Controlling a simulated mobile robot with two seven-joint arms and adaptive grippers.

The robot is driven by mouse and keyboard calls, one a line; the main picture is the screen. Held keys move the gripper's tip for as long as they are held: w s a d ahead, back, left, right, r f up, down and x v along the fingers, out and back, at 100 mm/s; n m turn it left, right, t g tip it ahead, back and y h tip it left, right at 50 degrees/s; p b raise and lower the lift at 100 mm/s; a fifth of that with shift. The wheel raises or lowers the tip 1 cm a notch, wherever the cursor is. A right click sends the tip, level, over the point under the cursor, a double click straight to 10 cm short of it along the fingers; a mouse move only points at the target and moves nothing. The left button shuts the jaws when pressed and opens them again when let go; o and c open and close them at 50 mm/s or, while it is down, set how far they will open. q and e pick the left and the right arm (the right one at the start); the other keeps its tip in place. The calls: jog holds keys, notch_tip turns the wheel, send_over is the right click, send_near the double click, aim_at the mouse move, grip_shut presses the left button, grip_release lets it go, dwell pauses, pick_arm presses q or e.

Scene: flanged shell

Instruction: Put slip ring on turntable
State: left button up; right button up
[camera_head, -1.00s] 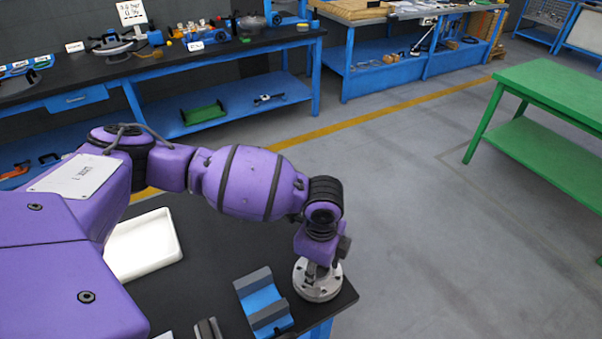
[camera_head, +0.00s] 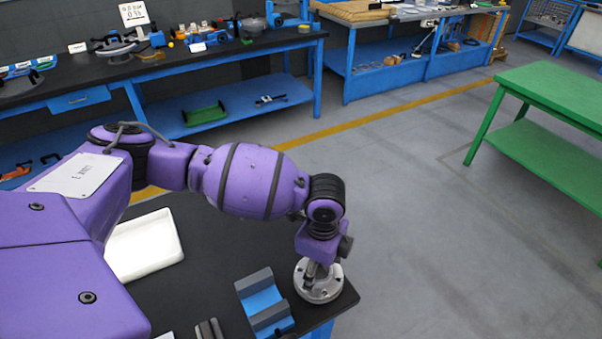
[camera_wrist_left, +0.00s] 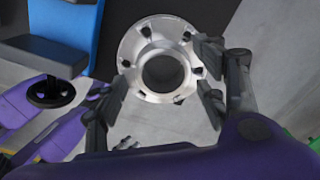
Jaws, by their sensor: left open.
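A silver flanged metal ring (camera_head: 321,289) with bolt holes and a raised hollow hub sits at the right corner of the black table. In the left wrist view the ring (camera_wrist_left: 132,42) shows its round central bore. I cannot tell whether it is the slip ring or the turntable; no other part is clearly either one. My left gripper (camera_head: 318,270) points down over the ring. My right gripper is not in view.
A blue cradle with grey sides (camera_head: 264,305) stands just left of the ring. A white tray (camera_head: 146,246) lies farther left, partly behind my arm. The ring is close to the table edge (camera_head: 340,308). A green table (camera_head: 548,85) stands apart at right.

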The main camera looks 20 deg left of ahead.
aim_at(319, 276)
pick_arm(q)
notch_tip(319, 276, up, 11)
jog(key=shift+p, duration=0.3)
